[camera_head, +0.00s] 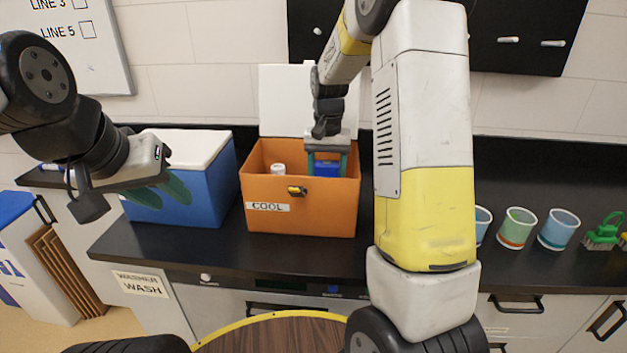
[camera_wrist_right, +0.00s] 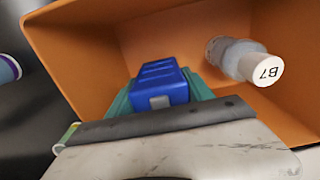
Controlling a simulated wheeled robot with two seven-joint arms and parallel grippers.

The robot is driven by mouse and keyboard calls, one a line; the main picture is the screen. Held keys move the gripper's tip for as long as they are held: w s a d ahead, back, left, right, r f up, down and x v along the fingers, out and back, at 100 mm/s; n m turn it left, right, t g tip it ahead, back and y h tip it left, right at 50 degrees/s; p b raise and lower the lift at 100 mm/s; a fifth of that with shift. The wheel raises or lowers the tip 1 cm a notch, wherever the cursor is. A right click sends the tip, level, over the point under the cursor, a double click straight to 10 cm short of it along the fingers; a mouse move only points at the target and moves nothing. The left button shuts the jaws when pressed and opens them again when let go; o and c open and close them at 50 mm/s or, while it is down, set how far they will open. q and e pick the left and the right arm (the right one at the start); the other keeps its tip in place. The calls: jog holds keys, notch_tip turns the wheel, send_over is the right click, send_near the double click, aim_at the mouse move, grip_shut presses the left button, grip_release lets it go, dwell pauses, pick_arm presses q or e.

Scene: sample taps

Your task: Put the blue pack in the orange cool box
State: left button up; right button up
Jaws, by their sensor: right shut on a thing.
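The orange cool box (camera_head: 301,208) stands on the black counter with its white lid raised at the back and a COOL label on its front. My right gripper (camera_head: 327,165) reaches down into the box opening from above. It is shut on the blue pack (camera_head: 327,169), which is inside the box walls. In the right wrist view the blue pack (camera_wrist_right: 159,85) sits between the green fingers, over the box interior (camera_wrist_right: 180,35). I cannot tell whether the pack touches the box floor. My left gripper (camera_head: 172,190) is at the left, in front of the blue box, with its green fingers apart and empty.
A white-capped bottle marked B7 (camera_wrist_right: 245,62) stands in the cool box beside the pack; its cap shows in the head view (camera_head: 278,169). A blue box with a white lid (camera_head: 205,190) is to the left. Several cups (camera_head: 517,228) and a green brush (camera_head: 604,232) stand at right.

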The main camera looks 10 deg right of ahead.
jog(key=shift+f, duration=1.85)
jog(key=shift+f, duration=0.15)
jog(key=o, duration=1.6)
